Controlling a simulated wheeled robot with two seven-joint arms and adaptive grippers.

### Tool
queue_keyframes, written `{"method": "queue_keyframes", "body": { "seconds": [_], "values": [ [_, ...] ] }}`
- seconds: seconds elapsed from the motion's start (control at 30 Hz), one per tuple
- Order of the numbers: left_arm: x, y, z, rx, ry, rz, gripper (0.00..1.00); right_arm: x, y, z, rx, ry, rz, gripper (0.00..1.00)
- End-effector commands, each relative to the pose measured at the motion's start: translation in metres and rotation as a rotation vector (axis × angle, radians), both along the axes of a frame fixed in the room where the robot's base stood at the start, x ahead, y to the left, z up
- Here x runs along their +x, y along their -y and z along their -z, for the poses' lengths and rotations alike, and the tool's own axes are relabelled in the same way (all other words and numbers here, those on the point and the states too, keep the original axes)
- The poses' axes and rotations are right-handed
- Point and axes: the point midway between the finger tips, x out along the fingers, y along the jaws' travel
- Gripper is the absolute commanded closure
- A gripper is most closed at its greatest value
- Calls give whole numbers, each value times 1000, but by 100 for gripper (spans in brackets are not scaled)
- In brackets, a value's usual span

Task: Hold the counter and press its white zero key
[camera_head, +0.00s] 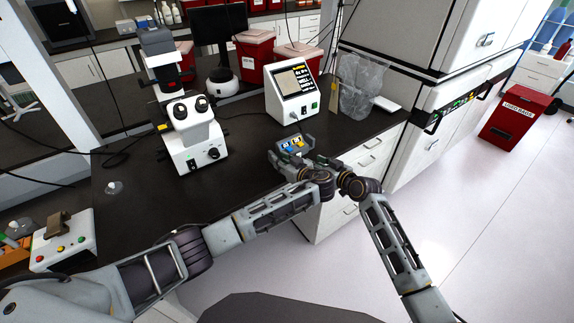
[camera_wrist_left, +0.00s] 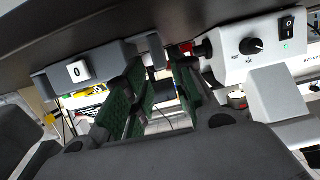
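The counter (camera_head: 293,145) is a small grey device with blue, white and yellow parts on top, near the front edge of the dark bench. In the left wrist view its grey body (camera_wrist_left: 50,88) shows, with the white zero key (camera_wrist_left: 80,71) uncovered. My left gripper (camera_head: 284,163) is at the counter's near side. In the left wrist view its green-padded fingers (camera_wrist_left: 160,75) stand apart, with the counter's end near their tips; I see no clear contact. My right gripper (camera_head: 333,162) is just right of the counter, and its finger opening is too small to tell.
A microscope (camera_head: 190,135) stands left of the counter. A white instrument with a screen (camera_head: 292,92) and a clear bag (camera_head: 360,85) stand behind it. A button box (camera_head: 65,240) is at the far left.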

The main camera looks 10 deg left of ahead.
Motion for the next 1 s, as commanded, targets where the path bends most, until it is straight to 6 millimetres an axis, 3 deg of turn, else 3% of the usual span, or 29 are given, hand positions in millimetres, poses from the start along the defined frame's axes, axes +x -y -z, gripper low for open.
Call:
{"method": "queue_keyframes", "body": {
  "seconds": [0.5, 0.97, 1.0],
  "values": [
    [37, -38, 17, 1, -1, 0, 75, 0, 0, 0, 0, 0, 0, 64],
    [41, -43, 19, 1, -1, 0, 75, 0, 0, 0, 0, 0, 0, 64],
    [41, -43, 19, 1, -1, 0, 79, 0, 0, 0, 0, 0, 0, 64]
  ]
}}
